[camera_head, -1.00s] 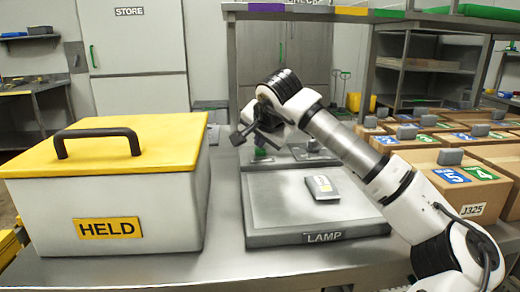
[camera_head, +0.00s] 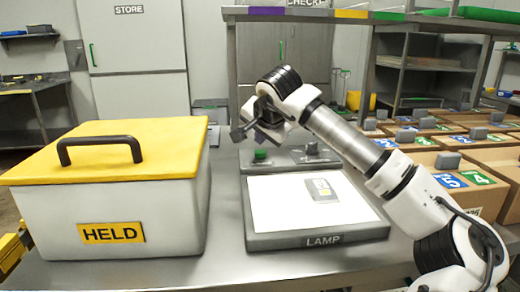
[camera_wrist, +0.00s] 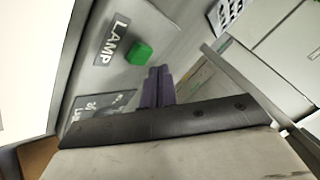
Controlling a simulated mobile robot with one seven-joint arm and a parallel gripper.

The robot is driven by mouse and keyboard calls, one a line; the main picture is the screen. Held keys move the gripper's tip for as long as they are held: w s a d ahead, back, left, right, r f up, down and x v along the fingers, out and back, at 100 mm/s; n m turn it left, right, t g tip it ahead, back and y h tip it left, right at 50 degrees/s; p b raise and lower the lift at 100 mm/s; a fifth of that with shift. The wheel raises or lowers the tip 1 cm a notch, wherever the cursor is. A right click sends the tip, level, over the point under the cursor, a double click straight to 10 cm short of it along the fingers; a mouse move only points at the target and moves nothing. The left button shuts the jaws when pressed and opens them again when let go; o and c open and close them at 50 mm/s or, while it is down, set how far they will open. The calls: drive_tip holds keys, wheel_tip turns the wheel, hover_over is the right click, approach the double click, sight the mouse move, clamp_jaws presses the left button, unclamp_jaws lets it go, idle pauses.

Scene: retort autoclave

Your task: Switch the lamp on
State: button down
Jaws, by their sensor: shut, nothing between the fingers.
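The lamp (camera_head: 262,222) is a flat panel in a grey frame on the steel bench, and its surface glows bright white. A small pouch (camera_head: 320,188) lies on the panel's right half. The green lamp button (camera_head: 260,155) sits on a grey housing behind the panel; in the wrist view the green button (camera_wrist: 139,53) is beside a LAMP label (camera_wrist: 112,40). My gripper (camera_head: 240,135) is above and slightly left of the button in the head view, apart from it. In the wrist view its dark fingers (camera_wrist: 158,86) are together and empty, close beside the button.
A white HELD box (camera_head: 110,215) with a yellow lid and black handle stands left of the lamp. Several cardboard cartons (camera_head: 455,185) stand at the right behind my arm. A steel shelf frame (camera_head: 300,14) spans above the back of the bench.

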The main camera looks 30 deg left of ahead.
sight(261, 153)
wheel_tip(261, 153, up, 6)
drive_tip(key=p, duration=0.5)
idle(0.5)
